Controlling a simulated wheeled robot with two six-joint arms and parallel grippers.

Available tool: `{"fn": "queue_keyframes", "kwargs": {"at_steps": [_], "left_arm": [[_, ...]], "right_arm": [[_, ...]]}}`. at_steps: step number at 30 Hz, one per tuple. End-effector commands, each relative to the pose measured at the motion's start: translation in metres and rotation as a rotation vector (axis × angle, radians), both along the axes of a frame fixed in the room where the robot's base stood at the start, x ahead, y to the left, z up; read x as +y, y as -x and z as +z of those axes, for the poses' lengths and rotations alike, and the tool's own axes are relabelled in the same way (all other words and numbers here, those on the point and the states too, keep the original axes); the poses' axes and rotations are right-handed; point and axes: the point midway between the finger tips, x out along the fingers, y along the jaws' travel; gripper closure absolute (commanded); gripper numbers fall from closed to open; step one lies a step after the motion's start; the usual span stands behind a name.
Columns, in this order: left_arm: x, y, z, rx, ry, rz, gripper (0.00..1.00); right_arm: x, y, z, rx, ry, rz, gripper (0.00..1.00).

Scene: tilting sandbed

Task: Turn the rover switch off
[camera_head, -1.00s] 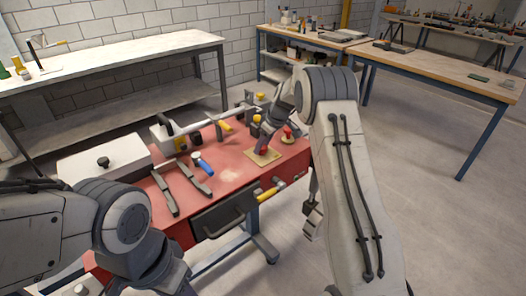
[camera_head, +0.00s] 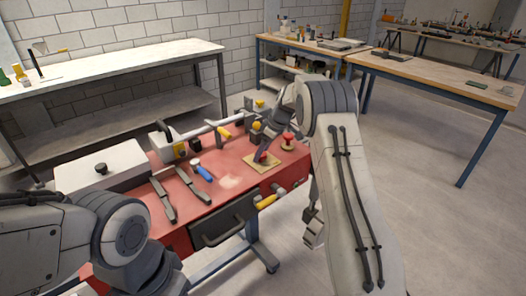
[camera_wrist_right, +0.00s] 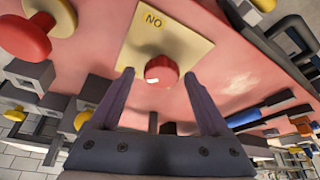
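The switch is a red round knob (camera_wrist_right: 162,71) on a pale yellow square plate (camera_wrist_right: 175,35); a label at the plate's edge reads "NO" in the wrist view, whose picture looks turned over. In the head view the plate (camera_head: 254,162) lies on the red bench top. My right gripper (camera_wrist_right: 158,76) is open, with one finger on each side of the knob. Whether the fingers touch it I cannot tell. In the head view the right gripper (camera_head: 264,150) points down at the knob and partly hides it. My left gripper is out of view.
A red mushroom button (camera_head: 288,138) stands right beside the plate. The red bench (camera_head: 228,182) also carries a blue-handled tool (camera_head: 203,171), dark flat bars (camera_head: 193,186), a white box (camera_head: 101,168) and yellow-handled items. The floor to the right is clear.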

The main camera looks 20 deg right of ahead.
Motion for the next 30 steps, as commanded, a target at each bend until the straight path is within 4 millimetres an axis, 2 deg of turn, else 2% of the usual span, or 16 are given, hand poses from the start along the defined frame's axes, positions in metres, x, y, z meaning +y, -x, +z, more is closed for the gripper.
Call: {"fn": "queue_keyframes", "kwargs": {"at_steps": [11, 14, 24, 30], "left_arm": [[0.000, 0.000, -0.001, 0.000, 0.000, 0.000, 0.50], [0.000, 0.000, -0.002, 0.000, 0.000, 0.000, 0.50], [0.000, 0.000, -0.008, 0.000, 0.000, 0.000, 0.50], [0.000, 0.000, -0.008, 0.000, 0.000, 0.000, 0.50]], "right_arm": [[0.000, 0.001, 0.003, 0.003, -0.001, -0.001, 0.16], [-0.004, 0.004, 0.013, 0.001, -0.001, -0.001, 0.16], [-0.021, 0.022, 0.074, -0.001, -0.001, -0.002, 0.16], [-0.027, 0.028, 0.093, 0.002, -0.001, -0.001, 0.16]]}}
